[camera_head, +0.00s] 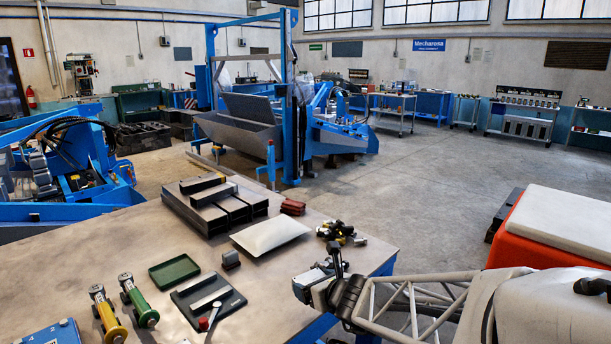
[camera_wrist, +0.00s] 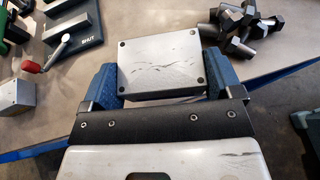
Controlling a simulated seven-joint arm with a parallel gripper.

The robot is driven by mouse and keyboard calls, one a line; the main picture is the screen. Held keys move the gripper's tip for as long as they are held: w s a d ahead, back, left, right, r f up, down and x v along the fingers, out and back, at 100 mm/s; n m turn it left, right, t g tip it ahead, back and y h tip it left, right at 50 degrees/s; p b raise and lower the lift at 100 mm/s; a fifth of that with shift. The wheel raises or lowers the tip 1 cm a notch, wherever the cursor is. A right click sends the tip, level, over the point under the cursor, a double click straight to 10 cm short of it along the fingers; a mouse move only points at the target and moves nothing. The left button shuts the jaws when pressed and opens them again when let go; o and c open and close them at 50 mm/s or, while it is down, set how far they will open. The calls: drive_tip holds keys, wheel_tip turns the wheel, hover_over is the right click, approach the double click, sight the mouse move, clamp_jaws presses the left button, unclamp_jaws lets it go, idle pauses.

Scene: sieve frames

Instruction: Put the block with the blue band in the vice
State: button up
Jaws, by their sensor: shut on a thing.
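My gripper (camera_head: 320,276) is over the right end of the table in the head view. In the wrist view its blue fingers (camera_wrist: 156,84) are shut on the sides of a grey metal block (camera_wrist: 160,66) with dark dots at its corners. No blue band shows on the visible face; its sides are mostly hidden. The vice (camera_head: 190,293), a dark plate with light metal bars and a red-knobbed lever (camera_head: 209,318), lies left of my gripper. The wrist view shows part of the vice (camera_wrist: 85,22), with "SHUT" printed near its lever. The held block is apart from it.
Dark fittings (camera_head: 340,232) lie behind my gripper. A white pad (camera_head: 270,235), a green tray (camera_head: 174,271), dark channels (camera_head: 215,208) and yellow and green rollers (camera_head: 105,313) are also on the table.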

drive_tip(key=w+d+r+m+h, duration=0.1)
drive_tip(key=w+d, duration=0.1)
drive_tip(key=w, duration=0.3)
drive_tip(key=w+d+r+m+t+h, duration=0.1)
drive_tip(key=w+d, duration=0.1)
drive_tip(key=w, duration=0.2)
drive_tip(key=w+d+r+m+h, duration=0.1)
drive_tip(key=w+d, duration=0.1)
drive_tip(key=w, duration=0.3)
drive_tip(key=shift+w+d+t, duration=0.15)
drive_tip(key=shift+w+t, duration=0.15)
drive_tip(key=shift+t, duration=0.1)
drive_tip(key=w+d+r+m+h, duration=0.3)
drive_tip(key=w+d+h, duration=0.1)
drive_tip(key=w+d, duration=0.5)
drive_tip(key=w, duration=0.2)
drive_tip(key=shift+w+d+r+m+t, duration=0.2)
drive_tip(key=shift+w+d+m+t, duration=0.05)
drive_tip(key=shift+w+m+t, duration=0.05)
drive_tip(key=shift+a, duration=0.2)
